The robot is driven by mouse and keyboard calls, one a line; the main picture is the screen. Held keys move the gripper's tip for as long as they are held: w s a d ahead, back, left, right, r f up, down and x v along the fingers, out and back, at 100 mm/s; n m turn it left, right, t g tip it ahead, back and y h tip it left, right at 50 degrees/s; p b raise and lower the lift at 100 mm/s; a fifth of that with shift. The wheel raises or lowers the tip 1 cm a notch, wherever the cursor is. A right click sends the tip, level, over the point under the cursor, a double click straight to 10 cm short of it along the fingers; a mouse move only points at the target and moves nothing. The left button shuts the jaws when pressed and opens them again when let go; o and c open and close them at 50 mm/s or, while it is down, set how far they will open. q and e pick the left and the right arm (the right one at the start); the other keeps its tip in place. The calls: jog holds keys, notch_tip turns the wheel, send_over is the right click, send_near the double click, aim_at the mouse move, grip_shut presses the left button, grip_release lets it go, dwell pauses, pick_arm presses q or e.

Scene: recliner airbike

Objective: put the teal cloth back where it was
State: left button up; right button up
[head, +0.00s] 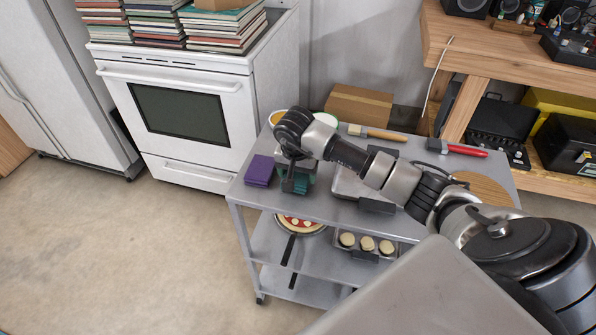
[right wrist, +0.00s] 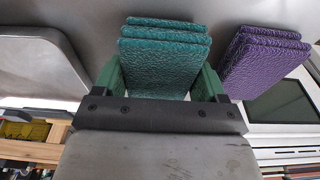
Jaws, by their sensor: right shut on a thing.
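The teal cloth (head: 303,184) is a folded stack on the top shelf side of the metal cart, partly hidden by my right gripper (head: 290,181) in the head view. In the right wrist view the teal cloth (right wrist: 163,60) sits between the two green fingers, and the gripper is shut on it. I cannot tell whether the cloth rests on the shelf or is just above it. A folded purple cloth (head: 260,170) lies just left of it in the head view; it shows at right in the wrist view (right wrist: 264,58). My left gripper is not in view.
The cart top (head: 340,213) also holds a metal tray (head: 346,185), bowls (head: 325,118), a brush (head: 377,133), a red-handled tool (head: 464,150) and a round wooden board (head: 480,186). A pan with pizza (head: 300,222) is below. A white oven (head: 190,115) stands behind left.

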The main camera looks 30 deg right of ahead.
aim_at(296, 176)
jog(key=shift+f, duration=0.35)
jog(key=shift+f, duration=0.15)
jog(key=o, duration=0.8)
jog(key=r, duration=0.4)
jog(key=a+r, duration=0.1)
jog(key=r, duration=0.3)
jog(key=s+r+b, duration=0.1)
jog(key=r, duration=0.3)
jog(key=shift+s+a+r, duration=0.1)
jog(key=shift+a, duration=0.1)
